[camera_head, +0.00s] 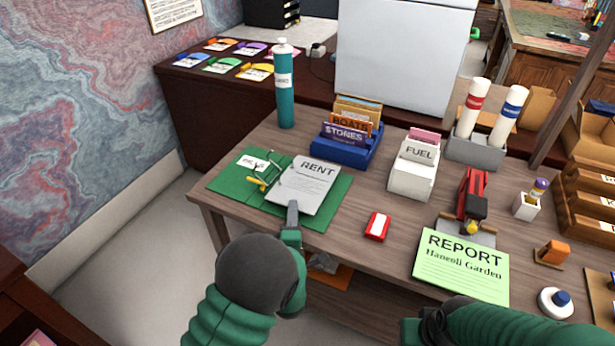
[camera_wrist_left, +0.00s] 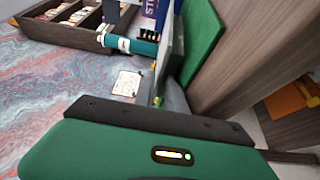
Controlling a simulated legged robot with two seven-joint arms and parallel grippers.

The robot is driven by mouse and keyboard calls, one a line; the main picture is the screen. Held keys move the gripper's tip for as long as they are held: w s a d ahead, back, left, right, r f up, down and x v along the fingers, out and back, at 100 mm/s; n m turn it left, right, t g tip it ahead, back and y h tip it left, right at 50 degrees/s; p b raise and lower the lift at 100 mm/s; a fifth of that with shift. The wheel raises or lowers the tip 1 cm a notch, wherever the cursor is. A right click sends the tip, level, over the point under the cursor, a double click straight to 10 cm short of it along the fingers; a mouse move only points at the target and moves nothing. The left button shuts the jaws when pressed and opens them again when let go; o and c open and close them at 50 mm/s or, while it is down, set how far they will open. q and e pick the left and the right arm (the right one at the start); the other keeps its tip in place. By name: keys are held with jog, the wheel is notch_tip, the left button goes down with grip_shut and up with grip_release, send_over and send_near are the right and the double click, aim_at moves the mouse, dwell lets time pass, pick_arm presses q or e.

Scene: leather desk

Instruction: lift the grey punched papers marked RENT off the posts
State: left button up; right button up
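The grey papers marked RENT (camera_head: 315,182) are over the right half of an open green folder (camera_head: 333,207) on the desk. In the left wrist view the papers (camera_wrist_left: 168,48) show nearly edge-on, at an angle to the green cover (camera_wrist_left: 203,50). The metal posts with yellow parts (camera_head: 265,182) stand at the papers' left edge. Whether the papers are still around them is unclear. My left gripper (camera_head: 292,212) is at the papers' near edge, its narrow fingers apparently shut on it. The lower finger is hidden in the head view. My right gripper (camera_head: 432,326) is partly cut off at the bottom.
A white paper (camera_head: 252,164) lies on the folder's left half. A red-and-white item (camera_head: 377,227) and a green REPORT sheet (camera_head: 462,267) lie to the right.

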pick_arm(q)
jog(key=shift+s+r, duration=0.15)
jog(key=shift+c, duration=1.2)
grip_shut()
jog(key=shift+f, duration=0.25)
